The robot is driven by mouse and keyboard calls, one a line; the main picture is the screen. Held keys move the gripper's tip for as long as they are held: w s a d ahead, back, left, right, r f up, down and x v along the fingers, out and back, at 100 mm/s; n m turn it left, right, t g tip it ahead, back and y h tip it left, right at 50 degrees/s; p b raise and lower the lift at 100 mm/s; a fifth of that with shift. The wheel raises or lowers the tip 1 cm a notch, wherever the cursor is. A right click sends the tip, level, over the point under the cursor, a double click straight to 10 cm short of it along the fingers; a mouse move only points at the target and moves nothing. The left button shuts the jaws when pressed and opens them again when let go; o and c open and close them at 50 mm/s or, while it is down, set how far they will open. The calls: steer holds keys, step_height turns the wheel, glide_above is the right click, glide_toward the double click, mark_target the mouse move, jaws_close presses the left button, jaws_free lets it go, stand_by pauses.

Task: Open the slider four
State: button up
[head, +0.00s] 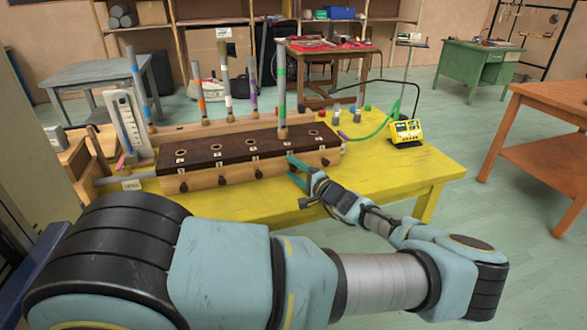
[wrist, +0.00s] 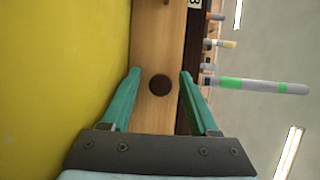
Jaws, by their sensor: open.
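A long wooden box (head: 240,174) with a dark top (head: 230,146) lies on the yellow table, with a row of dark round knobs along its front face. My gripper (head: 292,168) is open at the front face, right of the middle. In the wrist view a dark round knob (wrist: 160,84) shows between the two teal fingers (wrist: 160,72), with a gap on each side. In the head view the fingers hide most of this spot. A knob to the left (head: 257,174) and one at the right end (head: 325,161) are clear of the gripper.
The yellow table (head: 420,168) is bare at front right. A yellow device (head: 405,131) with a green cable stands at the back right. A white gauge panel (head: 124,122) stands at left.

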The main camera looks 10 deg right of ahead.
steer(key=shift+c, duration=0.4)
jaws_close()
stand_by(0.9)
